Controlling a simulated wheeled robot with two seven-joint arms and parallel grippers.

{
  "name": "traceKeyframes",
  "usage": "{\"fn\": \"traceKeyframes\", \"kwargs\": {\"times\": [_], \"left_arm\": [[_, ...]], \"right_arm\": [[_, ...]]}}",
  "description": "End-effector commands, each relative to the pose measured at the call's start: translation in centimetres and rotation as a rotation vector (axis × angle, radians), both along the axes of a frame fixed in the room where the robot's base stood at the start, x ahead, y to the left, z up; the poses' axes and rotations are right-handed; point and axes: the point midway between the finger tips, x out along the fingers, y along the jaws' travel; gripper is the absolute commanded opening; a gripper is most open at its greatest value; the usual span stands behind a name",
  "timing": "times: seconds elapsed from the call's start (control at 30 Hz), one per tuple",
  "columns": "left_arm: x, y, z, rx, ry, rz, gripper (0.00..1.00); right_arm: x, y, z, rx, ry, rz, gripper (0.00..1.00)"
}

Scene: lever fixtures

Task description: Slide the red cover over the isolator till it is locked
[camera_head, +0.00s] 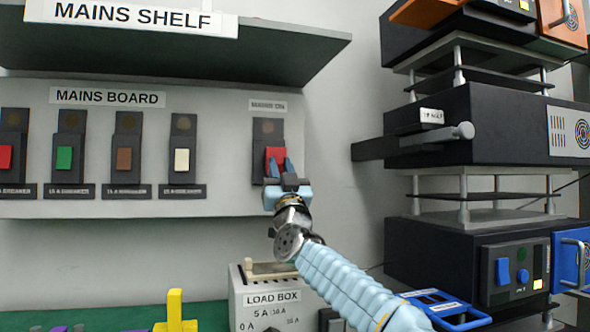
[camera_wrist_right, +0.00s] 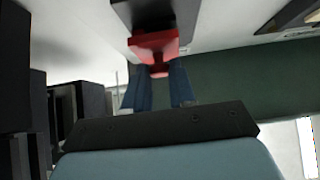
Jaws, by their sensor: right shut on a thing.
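The red cover (camera_head: 275,154) sits on the dark isolator fixture (camera_head: 268,128) at the right end of the mains board, under a small label that reads roughly "MAINS ON". My right gripper (camera_head: 278,168) reaches up to it from below, with its blue fingers shut on the red cover. In the right wrist view the red cover (camera_wrist_right: 155,46) lies at the tips of the two blue fingers (camera_wrist_right: 157,80), against the dark fixture. The fingers hide the lower part of the cover. I cannot tell whether it is locked. My left gripper is not in view.
Several breakers with coloured levers (camera_head: 125,158) line the board to the left. The mains shelf (camera_head: 200,55) overhangs the board. A load box (camera_head: 262,298) stands below. Stacked dark equipment (camera_head: 470,125) with a protruding grey lever fills the right side.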

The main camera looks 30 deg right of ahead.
Motion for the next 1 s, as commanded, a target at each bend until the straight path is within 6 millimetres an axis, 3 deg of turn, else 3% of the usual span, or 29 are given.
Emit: {"fn": "traceKeyframes", "kwargs": {"times": [0.1, 0.4, 0.43, 0.57, 0.87, 1.0], "left_arm": [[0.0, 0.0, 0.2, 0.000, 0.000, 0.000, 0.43], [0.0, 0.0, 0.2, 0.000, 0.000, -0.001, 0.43], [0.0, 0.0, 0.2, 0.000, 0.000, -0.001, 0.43], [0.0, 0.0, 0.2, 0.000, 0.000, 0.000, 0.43], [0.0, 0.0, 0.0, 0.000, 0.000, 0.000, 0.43], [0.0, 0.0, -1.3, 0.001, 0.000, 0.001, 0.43]], "right_arm": [[0.3, 1.4, 0.1, 0.000, -0.001, 0.000, 0.00], [0.4, 1.6, 0.0, 0.000, 0.001, 0.002, 0.00], [0.4, 1.7, 0.0, 0.000, 0.001, 0.002, 0.30], [0.4, 1.6, 0.0, 0.000, 0.001, 0.001, 0.49], [0.3, 1.5, -0.1, 0.000, 0.001, -0.001, 0.51], [-0.8, 1.8, -1.6, -0.001, 0.000, 0.000, 0.51]]}}
